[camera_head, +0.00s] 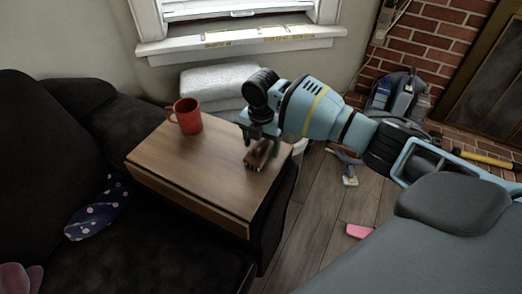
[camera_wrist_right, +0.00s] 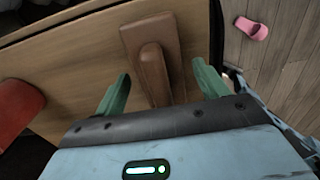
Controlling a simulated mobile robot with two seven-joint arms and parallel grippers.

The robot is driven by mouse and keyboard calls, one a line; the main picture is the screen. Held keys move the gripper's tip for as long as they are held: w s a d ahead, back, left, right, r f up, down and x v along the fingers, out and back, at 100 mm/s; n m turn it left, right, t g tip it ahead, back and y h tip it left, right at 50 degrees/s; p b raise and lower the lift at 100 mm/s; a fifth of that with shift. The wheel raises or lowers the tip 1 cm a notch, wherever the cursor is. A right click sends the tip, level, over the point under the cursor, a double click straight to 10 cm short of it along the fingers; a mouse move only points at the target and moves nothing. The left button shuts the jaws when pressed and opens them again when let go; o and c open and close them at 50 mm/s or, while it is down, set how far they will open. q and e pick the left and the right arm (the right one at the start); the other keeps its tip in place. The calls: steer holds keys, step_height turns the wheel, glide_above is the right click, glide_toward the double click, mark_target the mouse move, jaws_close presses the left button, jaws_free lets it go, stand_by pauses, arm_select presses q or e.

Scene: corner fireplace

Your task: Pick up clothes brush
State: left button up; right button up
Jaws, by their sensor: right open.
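The clothes brush (camera_head: 260,155) is brown and wooden, with a raised handle along its top. It lies on the right part of the wooden side table (camera_head: 190,172). My right gripper (camera_head: 260,138) is above the brush, pointing down, and partly covers it in the head view. In the right wrist view, the brush (camera_wrist_right: 153,58) shows between and beyond the two green fingers of the right gripper (camera_wrist_right: 158,85), which are open and apart from it. I cannot tell the exact height of the fingers over it. My left gripper is not in view.
A red mug (camera_head: 186,117) stands at the table's back left. A dark sofa (camera_head: 140,240) borders the table on the left and front. A pink slipper-like item (camera_head: 359,231) and a grey tool (camera_head: 348,170) lie on the wooden floor at right. A window sill (camera_head: 240,44) is behind.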

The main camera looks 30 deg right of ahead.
mark_target(260, 142)
steer(key=c, duration=1.1)
steer(key=shift+r, duration=0.1)
steer(key=shift+r, duration=0.55)
steer(key=shift+s+a+r+p, duration=0.2)
steer(key=shift+r+p, duration=0.1)
steer(key=shift+r, duration=0.35)
steer(key=shift+s+a+r+p, duration=0.2)
steer(key=shift+r+p, duration=0.05)
steer(key=shift+r, duration=0.35)
steer(key=shift+s+a+r+p, duration=0.2)
steer(key=shift+s+a+p, duration=0.15)
steer(key=shift+s+a, duration=1.4)
steer(key=shift+s+a+r+p, duration=0.25)
steer(key=shift+s+a+p, duration=0.15)
steer(key=shift+s+a, duration=1.35)
steer(key=shift+s+a+r+p, duration=0.2)
steer(key=shift+s+a+p, duration=0.15)
steer(key=shift+s+a, duration=1.4)
steer(key=shift+s+d, duration=0.2)
